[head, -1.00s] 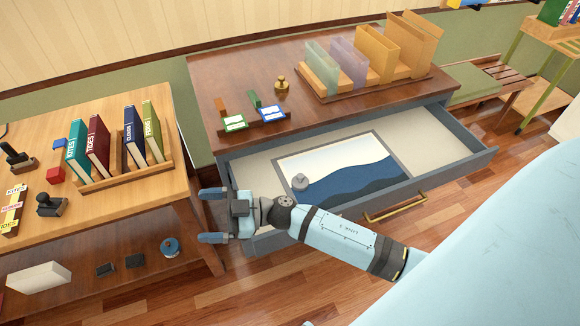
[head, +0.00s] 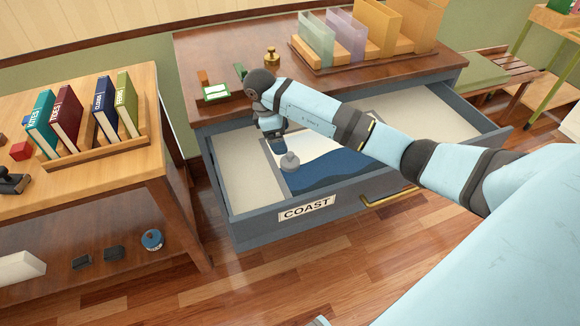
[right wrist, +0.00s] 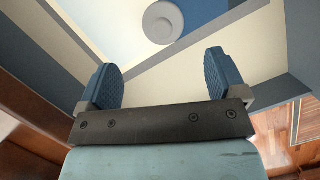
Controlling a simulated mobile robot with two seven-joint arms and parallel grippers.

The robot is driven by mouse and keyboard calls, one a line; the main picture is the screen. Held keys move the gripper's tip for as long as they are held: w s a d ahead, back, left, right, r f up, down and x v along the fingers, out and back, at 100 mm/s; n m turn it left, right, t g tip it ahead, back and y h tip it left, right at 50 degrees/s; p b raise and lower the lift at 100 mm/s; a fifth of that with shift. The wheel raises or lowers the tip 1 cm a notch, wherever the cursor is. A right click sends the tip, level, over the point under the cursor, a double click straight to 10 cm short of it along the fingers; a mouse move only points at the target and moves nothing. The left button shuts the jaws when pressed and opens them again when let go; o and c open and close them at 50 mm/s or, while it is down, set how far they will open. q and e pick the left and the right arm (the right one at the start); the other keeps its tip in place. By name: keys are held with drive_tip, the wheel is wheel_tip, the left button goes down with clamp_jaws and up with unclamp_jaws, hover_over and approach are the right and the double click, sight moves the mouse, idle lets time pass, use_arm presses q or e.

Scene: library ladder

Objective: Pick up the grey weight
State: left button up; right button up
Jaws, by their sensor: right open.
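The grey weight (head: 290,161) is a small round knobbed piece on a blue and white sheet (head: 345,165) inside the open drawer. My right gripper (head: 273,130) is above the drawer, pointing down, just behind the weight in the head view. In the right wrist view the weight (right wrist: 163,22) shows at the top, beyond the open fingers (right wrist: 160,68). Nothing is between the fingers, and they are apart from the weight.
The drawer front (head: 345,202) carries a COAST label and a brass handle. The cabinet top (head: 215,55) above holds a brass piece (head: 271,57), cards and a file rack. A wooden table (head: 100,185) with books stands at the left.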

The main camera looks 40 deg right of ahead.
sight(290, 158)
drive_tip(key=b+x, duration=0.1)
drive_tip(key=x, duration=0.8)
drive_tip(key=shift+s+f+b, duration=0.1)
drive_tip(key=shift+s+b, duration=0.1)
drive_tip(key=shift+b, duration=0.15)
drive_tip(key=shift+c, duration=0.2)
drive_tip(key=c, duration=1.1)
drive_tip(key=shift+c, duration=1.2)
